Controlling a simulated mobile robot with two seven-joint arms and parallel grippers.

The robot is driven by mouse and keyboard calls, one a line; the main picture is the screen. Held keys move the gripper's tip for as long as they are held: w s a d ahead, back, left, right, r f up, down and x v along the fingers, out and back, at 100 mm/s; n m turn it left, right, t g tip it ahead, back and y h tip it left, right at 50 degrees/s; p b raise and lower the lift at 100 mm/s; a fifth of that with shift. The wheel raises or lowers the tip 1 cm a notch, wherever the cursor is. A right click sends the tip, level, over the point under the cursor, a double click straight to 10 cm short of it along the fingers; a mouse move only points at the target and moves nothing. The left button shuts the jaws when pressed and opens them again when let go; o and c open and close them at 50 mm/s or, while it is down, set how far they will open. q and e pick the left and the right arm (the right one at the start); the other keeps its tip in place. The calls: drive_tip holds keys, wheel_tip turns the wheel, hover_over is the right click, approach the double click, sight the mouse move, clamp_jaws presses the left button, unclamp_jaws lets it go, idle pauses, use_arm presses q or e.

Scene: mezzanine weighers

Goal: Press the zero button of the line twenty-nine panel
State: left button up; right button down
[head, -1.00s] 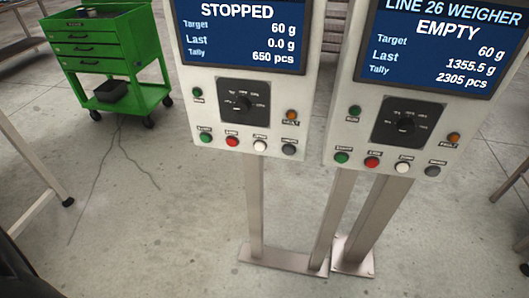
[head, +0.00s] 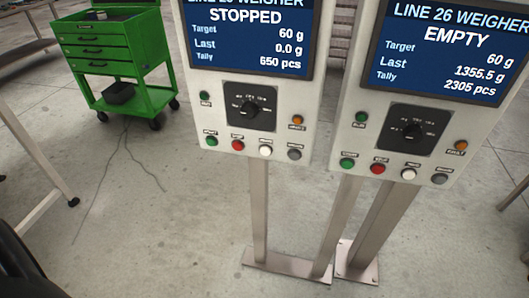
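Two weigher panels stand on posts side by side. The left panel (head: 222,105) has its title cut by the top edge; its line number is hard to read. Its screen (head: 247,48) shows STOPPED. Its lower row holds a green button (head: 212,141), a red button (head: 237,145), a white button (head: 265,151) and a grey button (head: 294,154). Their small labels are blurred. The right panel (head: 352,143) reads LINE 26 WEIGHER and EMPTY, with a similar row including a white button (head: 408,174). Neither of my grippers is in view.
A green tool cart (head: 112,58) with a black bin (head: 118,93) stands at the back left. The posts rise from a base plate (head: 287,265) at left and another (head: 358,266) at right. Table legs (head: 45,160) stand at the left edge. Open concrete floor (head: 165,225) lies in front.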

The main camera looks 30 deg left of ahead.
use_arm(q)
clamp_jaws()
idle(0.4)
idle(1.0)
